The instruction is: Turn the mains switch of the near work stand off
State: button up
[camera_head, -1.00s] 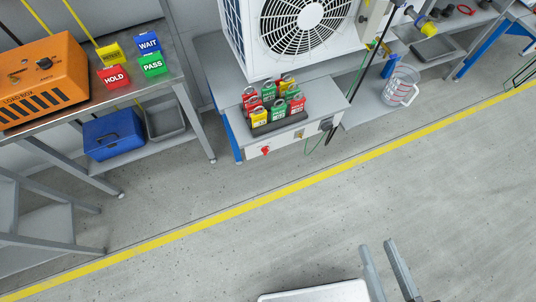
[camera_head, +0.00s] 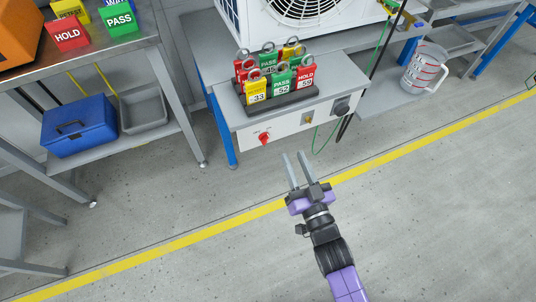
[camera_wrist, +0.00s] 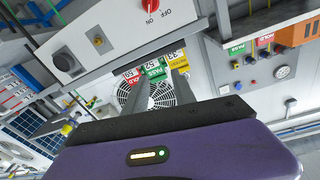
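The near work stand (camera_head: 355,82) has a white front panel under its grey top. Its mains switch (camera_head: 264,138) is a small red knob at the left of that panel. In the wrist view the red knob (camera_wrist: 150,5) is cut by the top edge, with ON and OFF lettering beside it; I cannot tell its setting surely. My gripper (camera_head: 293,155) is open and empty, with its two grey fingers apart. It is in front of the panel, right of the knob in the head view, and not touching it.
A black rack (camera_head: 285,103) of coloured tags stands on the stand's top, before a white fan unit (camera_head: 245,25). A dark knob (camera_head: 342,105) is on the panel's right. A steel table (camera_head: 100,55) stands left. The floor in front is clear.

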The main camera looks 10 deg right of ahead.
jog(key=m+y+b, duration=0.1)
jog(key=b, duration=0.1)
send_near(267, 141)
notch_tip(267, 141, up, 3)
jog(key=w, duration=0.2)
jog(key=shift+m+g, duration=0.6)
jog(key=shift+m, duration=0.2)
jog(key=w+b, duration=0.1)
jog(key=w, duration=0.1)
jog(key=w+a+f, duration=0.1)
jog(key=w, duration=0.1)
jog(key=w+f+b, duration=0.1)
jog(key=w, duration=0.1)
jog(key=shift+w+a+f+b, duration=0.1)
jog(key=shift+a+f+b, duration=0.1)
jog(key=shift+a+b, duration=0.2)
jog(key=shift+w+a+r, duration=0.1)
jog(key=shift+w+r, duration=0.05)
jog(key=shift+w, duration=0.2)
grip_shut()
